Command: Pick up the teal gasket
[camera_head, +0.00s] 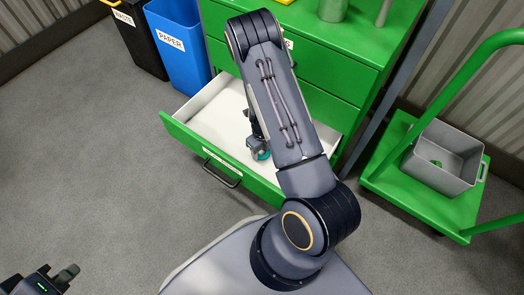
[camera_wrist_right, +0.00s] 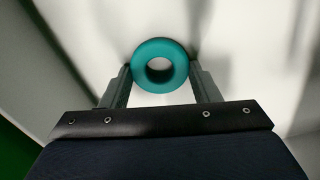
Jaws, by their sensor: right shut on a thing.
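The teal gasket (camera_wrist_right: 160,46) is a thick ring with a round hole. In the right wrist view it sits between the two fingertips of my right gripper (camera_wrist_right: 161,75), which are shut on its sides. In the head view a small part of the gasket (camera_head: 263,155) shows beside my right gripper (camera_head: 257,147), inside the open drawer (camera_head: 180,123) of the green cabinet. My right arm hides much of it there. I cannot tell whether the gasket touches the drawer floor. My left gripper (camera_head: 56,281) is at the bottom left corner, over the floor, apparently empty, with its fingers only partly visible.
The green cabinet (camera_head: 340,55) stands behind the pulled-out drawer, whose walls surround my right gripper. A blue paper bin (camera_head: 182,50) and a black waste bin (camera_head: 139,42) stand at the left. A green cart (camera_head: 400,195) with a grey bin (camera_head: 445,160) is at the right.

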